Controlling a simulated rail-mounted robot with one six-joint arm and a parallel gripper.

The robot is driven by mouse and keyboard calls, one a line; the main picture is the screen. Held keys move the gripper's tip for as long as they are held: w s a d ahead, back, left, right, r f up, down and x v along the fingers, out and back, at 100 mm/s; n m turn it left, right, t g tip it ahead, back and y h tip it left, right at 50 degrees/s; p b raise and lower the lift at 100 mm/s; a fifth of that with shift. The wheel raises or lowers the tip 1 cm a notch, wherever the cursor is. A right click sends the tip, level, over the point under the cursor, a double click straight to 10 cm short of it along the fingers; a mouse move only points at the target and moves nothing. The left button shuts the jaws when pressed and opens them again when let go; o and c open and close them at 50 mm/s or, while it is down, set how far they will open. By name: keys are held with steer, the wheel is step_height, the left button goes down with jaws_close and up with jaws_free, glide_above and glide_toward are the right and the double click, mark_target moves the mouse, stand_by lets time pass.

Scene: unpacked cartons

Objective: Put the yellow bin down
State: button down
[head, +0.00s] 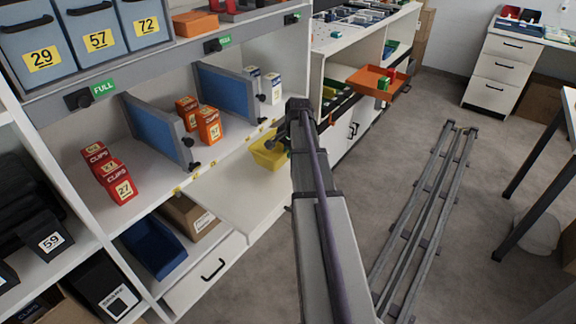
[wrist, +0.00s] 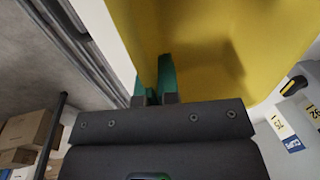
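The yellow bin (head: 266,154) shows in the head view, left of my arm, in front of the white shelf unit and partly hidden by the arm. In the wrist view the yellow bin (wrist: 220,45) fills the upper right, very close. My gripper (wrist: 153,88) has its two green fingers close together at the bin's edge, and appears clamped on its wall. In the head view the fingers are hidden behind my arm. Whether the bin's underside touches the white board below it cannot be told.
A bare white lower board (head: 238,190) lies below the bin. The shelf above holds red clip boxes (head: 121,183), orange boxes (head: 208,124) and blue dividers (head: 226,92). A blue bin (head: 153,246) and cardboard box (head: 187,215) sit lower left. An orange tray (head: 372,84) juts out at right.

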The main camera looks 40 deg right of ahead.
step_height(320, 180, down, 3)
steer(key=shift+f+b, duration=0.2)
steer(key=shift+b, duration=0.85)
steer(key=shift+r, duration=0.3)
steer(key=c, duration=1.8)
jaws_free()
steer(key=shift+f, duration=0.25)
steer(key=o, duration=0.4)
steer(key=shift+o, duration=0.2)
steer(key=shift+r, duration=0.15)
step_height(320, 180, up, 12)
steer(key=s+p, duration=0.2)
steer(key=p, duration=1)
steer(key=shift+d, duration=0.2)
